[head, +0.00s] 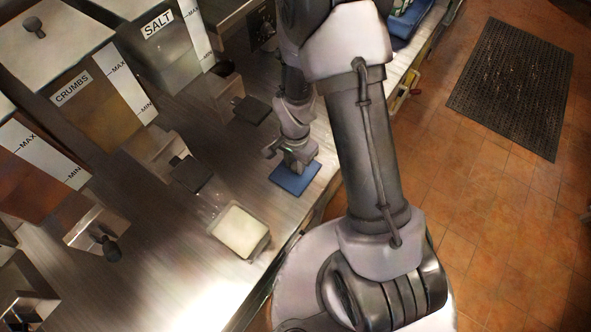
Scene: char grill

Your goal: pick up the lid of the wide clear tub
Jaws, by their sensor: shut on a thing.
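A wide clear tub (263,245) with pale, creamy contents stands on the steel counter, low in the middle of the head view. No lid shows on it. A flat blue square lid (294,182) is up and to the right of the tub, close to the counter's front edge. My gripper (293,164) points down at the far part of the blue lid and is shut on it. The fingertips are small and partly hidden by the wrist. I cannot tell whether the lid touches the counter or hangs just above it.
Large dispensers marked CRUMBS (93,100) and SALT (160,50) line the left, with metal chutes and dark paddles in front. Bare counter (165,265) surrounds the tub. A blue container (408,20) is at the top. A dark mat (512,85) lies on the tiled floor.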

